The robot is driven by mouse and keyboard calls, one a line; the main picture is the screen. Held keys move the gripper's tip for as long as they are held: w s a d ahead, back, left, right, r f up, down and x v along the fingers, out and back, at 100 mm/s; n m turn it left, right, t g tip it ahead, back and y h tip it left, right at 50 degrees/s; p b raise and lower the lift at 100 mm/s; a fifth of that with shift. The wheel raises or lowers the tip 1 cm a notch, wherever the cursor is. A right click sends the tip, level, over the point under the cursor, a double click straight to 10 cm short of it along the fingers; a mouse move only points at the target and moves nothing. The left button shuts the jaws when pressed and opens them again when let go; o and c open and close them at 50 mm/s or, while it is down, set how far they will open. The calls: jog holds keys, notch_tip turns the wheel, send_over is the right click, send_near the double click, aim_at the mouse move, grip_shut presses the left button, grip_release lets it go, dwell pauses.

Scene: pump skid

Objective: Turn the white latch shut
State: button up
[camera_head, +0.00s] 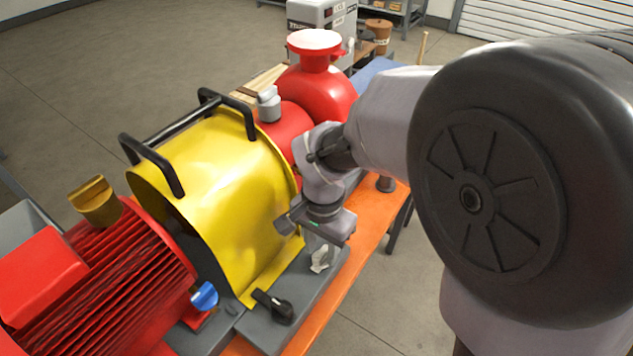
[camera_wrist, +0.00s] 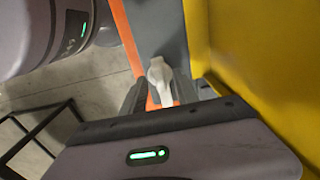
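The white latch (camera_head: 320,259) sits on the grey base plate beside the yellow guard (camera_head: 225,185), close to its lower right corner. My gripper (camera_head: 322,248) points down right above the white latch and partly covers it. In the wrist view the white latch (camera_wrist: 160,78) stands out between my gripper's (camera_wrist: 172,90) two dark fingers. The fingers are apart, with one on each side of the latch. Gaps show beside the latch, and I cannot tell whether a finger touches it. The latch's lower end is hidden behind the gripper body in the wrist view.
A black latch (camera_head: 272,306) and a blue knob (camera_head: 204,296) sit nearer, by the red motor (camera_head: 95,275). The guard has black handles (camera_head: 180,130). The red pump (camera_head: 315,85) stands behind. An orange skid edge (camera_head: 350,268) borders open floor at right.

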jog(key=shift+f, duration=0.35)
grip_shut()
dwell(1.2)
